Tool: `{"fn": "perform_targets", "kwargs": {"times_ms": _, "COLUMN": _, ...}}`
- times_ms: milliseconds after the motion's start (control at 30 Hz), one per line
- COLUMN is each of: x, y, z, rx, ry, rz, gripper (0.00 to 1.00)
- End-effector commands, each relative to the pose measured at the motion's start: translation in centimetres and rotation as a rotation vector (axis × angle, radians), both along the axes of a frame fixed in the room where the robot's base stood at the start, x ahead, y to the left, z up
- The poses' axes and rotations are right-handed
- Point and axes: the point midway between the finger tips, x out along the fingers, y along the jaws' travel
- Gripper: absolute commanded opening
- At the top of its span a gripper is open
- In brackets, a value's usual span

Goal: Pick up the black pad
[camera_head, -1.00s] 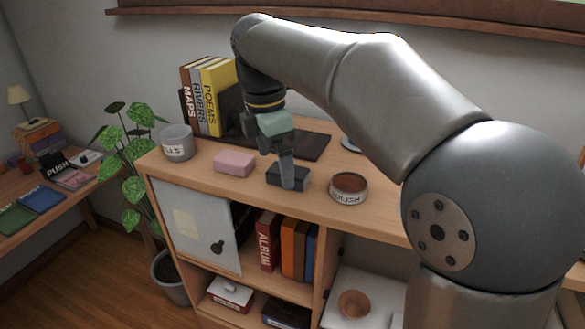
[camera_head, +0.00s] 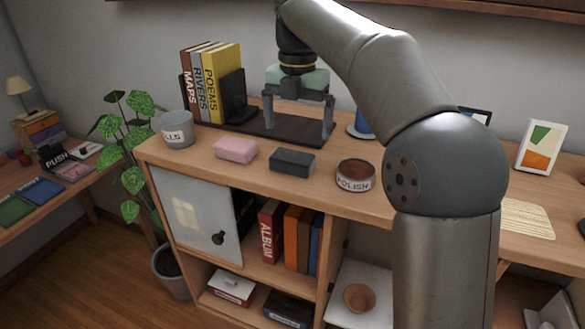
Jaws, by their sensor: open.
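The black pad (camera_head: 292,162) is a small dark rectangular block lying flat on the wooden cabinet top, in full view. It sits between a pink block (camera_head: 235,150) and a round tin labelled POLISH (camera_head: 356,174). My gripper (camera_head: 298,132) points down with its two fingers spread wide and nothing between them. It is apart from the pad, beyond it in the picture, in front of or over a flat dark board (camera_head: 245,125). Its exact height above the top is hard to tell.
A blue mug (camera_head: 363,124) is partly hidden by my arm. A picture frame (camera_head: 540,146) stands at right.

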Motion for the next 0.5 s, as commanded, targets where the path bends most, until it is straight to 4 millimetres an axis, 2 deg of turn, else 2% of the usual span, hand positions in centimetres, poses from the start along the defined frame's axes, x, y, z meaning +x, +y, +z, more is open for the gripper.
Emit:
{"fn": "perform_targets", "kwargs": {"times_ms": 100, "x": -0.1, "y": 0.0, "z": -1.8, "rx": -0.001, "ry": 0.0, "rz": -0.001, "gripper": 1.0}}
{"fn": "perform_targets", "kwargs": {"times_ms": 333, "x": -0.2, "y": 0.2, "z": -3.2, "rx": -0.001, "ry": -0.001, "rz": -0.001, "gripper": 1.0}}
{"fn": "perform_targets", "kwargs": {"times_ms": 500, "x": -0.7, "y": 0.8, "z": -5.7, "rx": -0.002, "ry": 0.001, "rz": -0.001, "gripper": 1.0}}
